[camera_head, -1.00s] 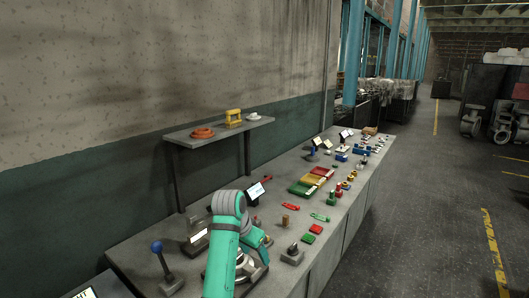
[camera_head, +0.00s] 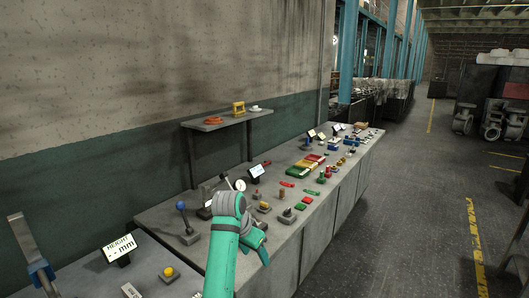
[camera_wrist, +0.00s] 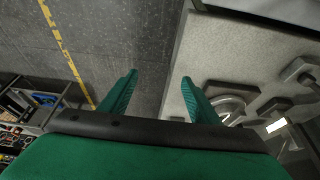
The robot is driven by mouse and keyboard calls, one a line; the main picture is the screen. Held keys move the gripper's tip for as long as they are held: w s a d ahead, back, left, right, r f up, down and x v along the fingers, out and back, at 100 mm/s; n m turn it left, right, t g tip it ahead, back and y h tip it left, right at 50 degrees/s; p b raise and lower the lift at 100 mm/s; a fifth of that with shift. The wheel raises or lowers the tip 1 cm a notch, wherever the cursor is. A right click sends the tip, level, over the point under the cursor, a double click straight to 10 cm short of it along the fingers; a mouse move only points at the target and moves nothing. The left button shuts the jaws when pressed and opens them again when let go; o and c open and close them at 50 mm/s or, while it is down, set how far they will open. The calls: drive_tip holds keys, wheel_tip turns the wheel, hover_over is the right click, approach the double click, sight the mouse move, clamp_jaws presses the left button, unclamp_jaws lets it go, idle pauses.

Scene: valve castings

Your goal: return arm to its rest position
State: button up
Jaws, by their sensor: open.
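My arm (camera_head: 222,262) is teal with grey joints and reaches up from the bottom of the head view, over the near part of the long grey bench (camera_head: 290,240). In the wrist view my gripper (camera_wrist: 158,90) has two green fingers spread wide apart with nothing between them. The fingers point past the bench edge, with dark floor showing between them. In the head view the gripper is partly hidden behind the arm.
The bench carries a blue-knobbed lever (camera_head: 187,222), a small tilted screen (camera_head: 256,171), coloured trays (camera_head: 307,165) and several small parts. A height display (camera_head: 119,248) and yellow button (camera_head: 168,271) are nearer. A wall shelf (camera_head: 228,119) stands behind. The aisle floor (camera_head: 400,210) is clear.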

drive_tip(key=s+d+f+n+t+h, duration=0.1)
drive_tip(key=s+d+f+t, duration=0.2)
drive_tip(key=f, duration=0.8)
drive_tip(key=s+d+f+n, duration=0.2)
drive_tip(key=s+d+f, duration=0.25)
drive_tip(key=f, duration=0.65)
drive_tip(key=s+d+f+n+t, duration=0.3)
drive_tip(key=s+f, duration=0.7)
drive_tip(key=s, duration=0.3)
drive_tip(key=s+a+r+n+t+y, duration=0.1)
drive_tip(key=s+a+n+t+y, duration=0.2)
drive_tip(key=s, duration=1.8)
drive_tip(key=s+a+r+m+t, duration=0.1)
drive_tip(key=s+a+r, duration=0.3)
drive_tip(key=s+r, duration=1.1)
drive_tip(key=shift+s+r+m+t+y, duration=0.3)
drive_tip(key=shift+s+r+t+y, duration=0.1)
drive_tip(key=shift+s+t, duration=0.4)
